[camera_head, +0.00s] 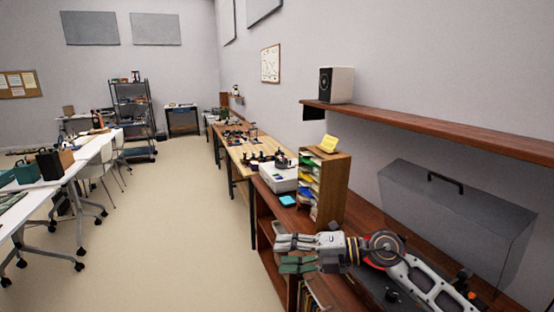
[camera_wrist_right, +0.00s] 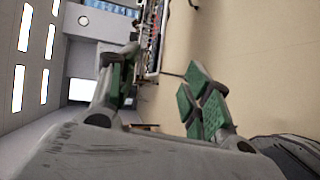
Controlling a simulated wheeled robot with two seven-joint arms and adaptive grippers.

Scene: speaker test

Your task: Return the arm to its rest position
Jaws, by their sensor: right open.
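My right gripper (camera_head: 293,253) is open over the front edge of the dark wooden bench (camera_head: 356,217) at the lower right of the head view. Its arm comes in from the lower right. In the right wrist view, my right gripper (camera_wrist_right: 160,92) shows two green-padded fingers well apart, with nothing between them. That view is tilted sideways and shows floor, wall and ceiling lights beyond the fingers. My left gripper is in neither view.
A wooden paper sorter (camera_head: 333,183) and a white device (camera_head: 279,177) stand behind the gripper. A speaker (camera_head: 338,85) sits on the wall shelf (camera_head: 430,127). A grey case (camera_head: 450,215) stands at the right. The floor (camera_head: 180,215) left of the bench is clear.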

